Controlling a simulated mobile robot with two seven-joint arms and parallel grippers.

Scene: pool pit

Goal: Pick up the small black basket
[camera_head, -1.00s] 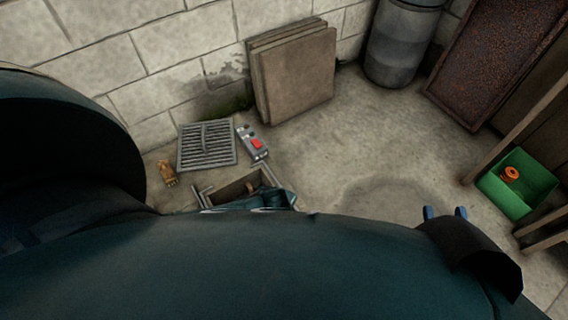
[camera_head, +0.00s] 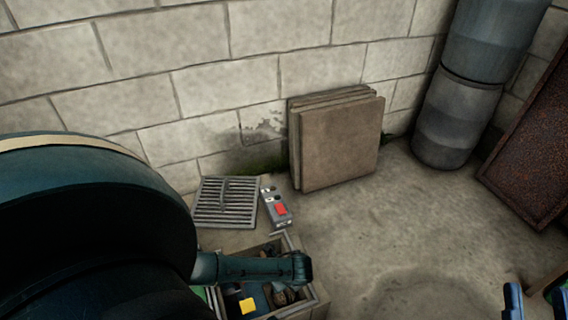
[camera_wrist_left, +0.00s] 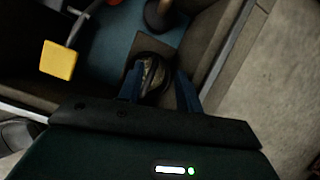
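An open pit (camera_head: 318,300) lies at the bottom of the head view, below my left arm. Inside it, a small dark basket-like thing with brownish contents (camera_head: 287,295) shows partly; it seems to be the black basket. In the left wrist view, a dark round rim with brownish contents (camera_wrist_left: 153,75) lies between the blue fingers of my left gripper (camera_wrist_left: 160,88). These fingers are apart; contact cannot be made out. In the head view the left fingers are hidden. My right gripper (camera_head: 536,300) is open and empty at the lower right edge, away from the pit.
A yellow tag (camera_head: 247,305) is in the pit, also in the left wrist view (camera_wrist_left: 58,60). A metal grate (camera_head: 225,203) and a grey box with a red button (camera_head: 277,208) lie behind it. Slabs (camera_head: 338,145) lean on the wall. The floor right of the pit is clear.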

